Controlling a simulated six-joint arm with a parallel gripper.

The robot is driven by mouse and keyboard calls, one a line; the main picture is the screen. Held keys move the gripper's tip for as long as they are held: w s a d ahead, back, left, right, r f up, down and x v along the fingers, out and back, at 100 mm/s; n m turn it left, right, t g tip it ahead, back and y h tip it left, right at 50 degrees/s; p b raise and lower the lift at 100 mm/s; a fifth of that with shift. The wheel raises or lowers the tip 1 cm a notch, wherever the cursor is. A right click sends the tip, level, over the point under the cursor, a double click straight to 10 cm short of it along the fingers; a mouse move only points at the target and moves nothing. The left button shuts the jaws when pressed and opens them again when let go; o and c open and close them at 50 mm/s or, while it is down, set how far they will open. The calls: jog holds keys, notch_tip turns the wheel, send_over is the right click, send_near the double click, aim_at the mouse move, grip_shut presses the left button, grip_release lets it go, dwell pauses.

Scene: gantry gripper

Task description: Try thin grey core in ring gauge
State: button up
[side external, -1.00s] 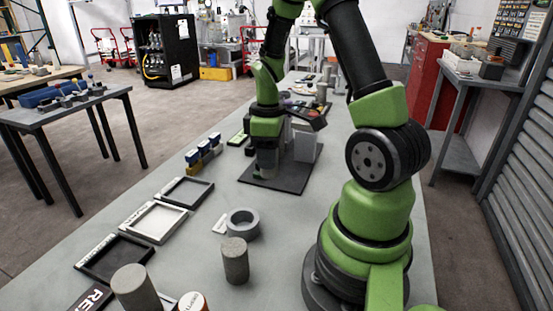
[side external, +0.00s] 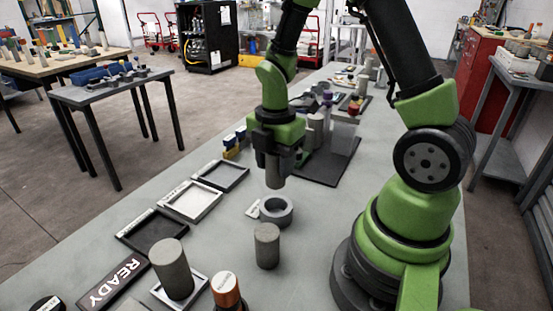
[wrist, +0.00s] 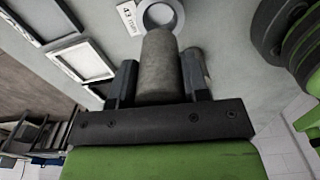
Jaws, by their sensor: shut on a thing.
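My gripper (side external: 274,160) is shut on a thin grey core (side external: 274,177), which it holds upright above the bench. The ring gauge (side external: 276,211), a thick grey ring with an open middle, lies flat on the bench. In the side view the core's lower end hangs just above the ring, apart from it. In the wrist view the core (wrist: 158,70) sits between the two fingers of my gripper (wrist: 158,85), and the ring (wrist: 161,14) shows beyond its end. The core covers part of the ring's opening there.
A grey core (side external: 267,246) stands close in front of the ring; a wider one (side external: 171,268) stands near the READY sign (side external: 114,284). Flat trays (side external: 190,217) lie left. A dark mat (side external: 333,172) with blocks lies behind.

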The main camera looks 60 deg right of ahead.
aim_at(276, 182)
jog(key=shift+f, duration=2.5)
jog(key=shift+f, duration=1.9)
jog(key=o, duration=1.2)
jog(key=shift+c, duration=0.2)
notch_tip(276, 182, up, 10)
jog(key=shift+a+r+m, duration=0.1)
jog(key=shift+r+m, duration=0.2)
jog(key=shift+r, duration=0.05)
jog(key=s+a+r+m+t+y, duration=0.1)
jog(key=s+a+r+m+t, duration=0.2)
jog(key=r+m, duration=0.5)
jog(key=s+a+r+m+t+y, duration=0.1)
jog(key=s+a+r+m+t, duration=0.3)
jog(key=r+m, duration=0.5)
jog(key=s+a+m, duration=0.1)
jog(key=s+m, duration=0.1)
jog(key=m, duration=0.1)
jog(key=shift+s+a, duration=0.3)
jog(key=shift+s, duration=0.05)
